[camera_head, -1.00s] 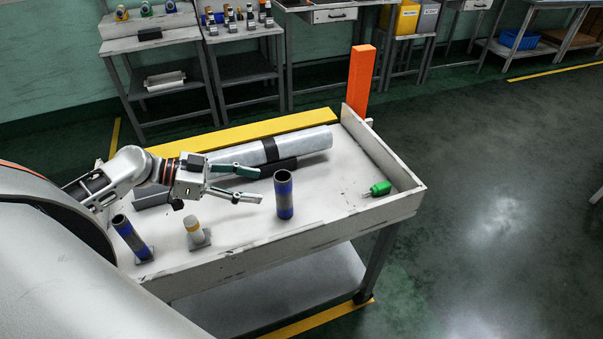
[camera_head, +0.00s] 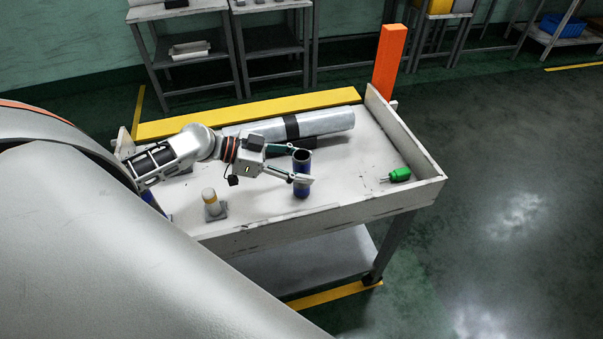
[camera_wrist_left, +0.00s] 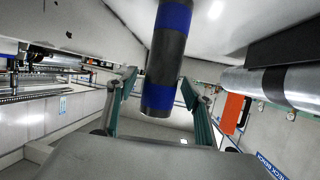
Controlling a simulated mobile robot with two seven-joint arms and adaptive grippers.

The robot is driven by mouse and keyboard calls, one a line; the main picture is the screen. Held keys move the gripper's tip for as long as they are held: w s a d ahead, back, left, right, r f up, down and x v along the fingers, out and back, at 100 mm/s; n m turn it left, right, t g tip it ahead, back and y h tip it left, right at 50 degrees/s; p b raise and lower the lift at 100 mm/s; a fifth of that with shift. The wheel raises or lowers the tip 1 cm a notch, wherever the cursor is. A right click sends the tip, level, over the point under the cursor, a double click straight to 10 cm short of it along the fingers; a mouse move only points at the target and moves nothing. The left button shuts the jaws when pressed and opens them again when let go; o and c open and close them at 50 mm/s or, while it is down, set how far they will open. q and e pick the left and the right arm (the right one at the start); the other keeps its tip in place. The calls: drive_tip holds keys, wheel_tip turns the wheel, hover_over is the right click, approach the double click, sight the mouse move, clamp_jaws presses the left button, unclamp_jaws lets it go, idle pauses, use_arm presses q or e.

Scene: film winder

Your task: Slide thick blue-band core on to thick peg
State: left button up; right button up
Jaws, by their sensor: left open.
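A dark tube-shaped core with blue bands (camera_head: 302,187) stands upright on the cart tray, its open top showing. My left gripper (camera_head: 301,165) is open, with one finger on the far side and one on the near side of this core. In the left wrist view the core (camera_wrist_left: 167,62) lies between the two spread fingers; contact cannot be told. A short white post with a yellow band (camera_head: 211,199) stands on a small plate to the left. Another blue-banded piece (camera_head: 148,197) is mostly hidden behind my body. I cannot tell which piece is the thick peg. My right gripper is not in view.
A long grey roll with a black band (camera_head: 325,121) lies along the tray's back. A green tool (camera_head: 399,174) lies at the right. The tray has raised walls (camera_head: 330,213), and an orange post (camera_head: 389,57) stands at its back right corner. Tray space right of the core is clear.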

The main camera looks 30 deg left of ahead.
use_arm(q)
drive_tip(key=c, duration=1.2)
drive_tip(key=shift+r, duration=0.1)
